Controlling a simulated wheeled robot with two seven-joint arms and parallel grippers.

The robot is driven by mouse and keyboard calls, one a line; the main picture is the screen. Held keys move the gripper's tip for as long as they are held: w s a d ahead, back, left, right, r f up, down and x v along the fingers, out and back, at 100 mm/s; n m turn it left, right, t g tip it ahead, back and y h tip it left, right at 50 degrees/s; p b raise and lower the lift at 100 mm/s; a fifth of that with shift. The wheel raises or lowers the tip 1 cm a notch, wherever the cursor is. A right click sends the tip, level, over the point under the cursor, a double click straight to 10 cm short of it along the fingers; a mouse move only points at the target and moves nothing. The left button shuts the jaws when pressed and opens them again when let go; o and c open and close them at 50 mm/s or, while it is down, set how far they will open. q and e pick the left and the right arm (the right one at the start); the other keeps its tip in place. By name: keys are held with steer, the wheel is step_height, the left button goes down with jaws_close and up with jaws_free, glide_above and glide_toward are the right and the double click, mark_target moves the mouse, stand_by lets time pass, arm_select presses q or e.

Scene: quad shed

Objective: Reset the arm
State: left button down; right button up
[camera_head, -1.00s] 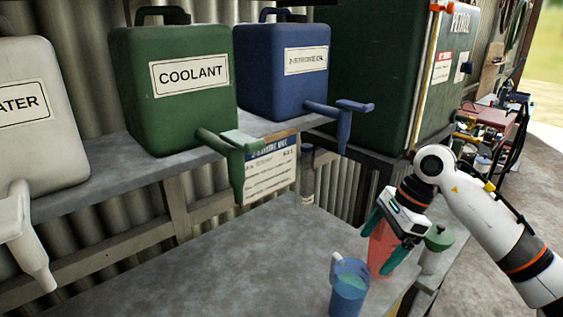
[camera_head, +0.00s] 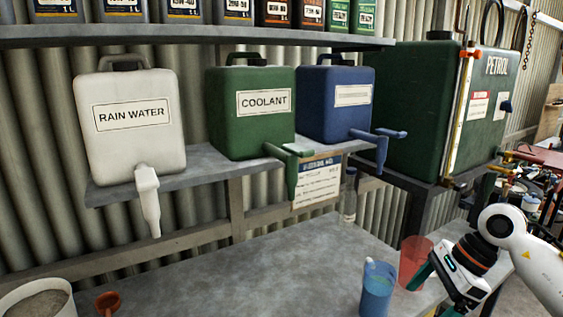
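My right gripper (camera_head: 441,287) is at the lower right, on an arm coming in from the right edge. Its teal fingers are spread, with nothing seen between them. A translucent red cup (camera_head: 414,258) stands on the grey bench just left of the gripper; one finger overlaps its lower right in the picture, and I cannot tell if they touch. A blue jug (camera_head: 377,291) with liquid in it stands left of the gripper, nearer the front. My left gripper is not in view.
White rain water (camera_head: 134,140), green coolant (camera_head: 252,125) and blue (camera_head: 335,115) containers stand on a shelf, taps jutting forward. A petrol tank (camera_head: 420,110) is at right. A bottle (camera_head: 348,197) stands behind; a pale tub (camera_head: 38,300) and orange funnel (camera_head: 107,302) sit front left. The middle bench (camera_head: 240,275) is clear.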

steer(key=a+r+m+t+y, duration=0.3)
steer(key=a+m+y, duration=0.1)
steer(key=a+y, duration=0.4)
steer(key=a+r+m+t+y, duration=0.2)
steer(key=a+r+m+y, duration=0.15)
steer(key=a+y, duration=0.45)
steer(key=w+d+f+m+t+h, duration=0.1)
steer(key=d+f+m+t+h, duration=0.3)
steer(key=m+t+h, duration=0.85)
steer(key=d+f+m+t+h, duration=0.1)
steer(key=d+f+m+h, duration=0.5)
steer(key=m, duration=1.3)
steer(key=s+d+f+m+g+h, duration=0.2)
steer(key=s+f+m+g+h, duration=0.25)
steer(key=f+m, duration=0.35)
steer(key=s+a+f+m+g+y, duration=0.1)
steer(key=s+f+m+g, duration=0.1)
steer(key=s+f+g, duration=0.6)
steer(key=s+a+f+m+g+y, duration=0.1)
steer(key=s+f+m+g, duration=0.2)
steer(key=s, duration=0.9)
step_height(320, 180, down, 27)
steer(key=n+g, duration=0.1)
steer(key=s+d+f+g, duration=0.1)
steer(key=s+d+f, duration=0.1)
steer(key=s+f, duration=1.4)
steer(key=shift+d, duration=0.2)
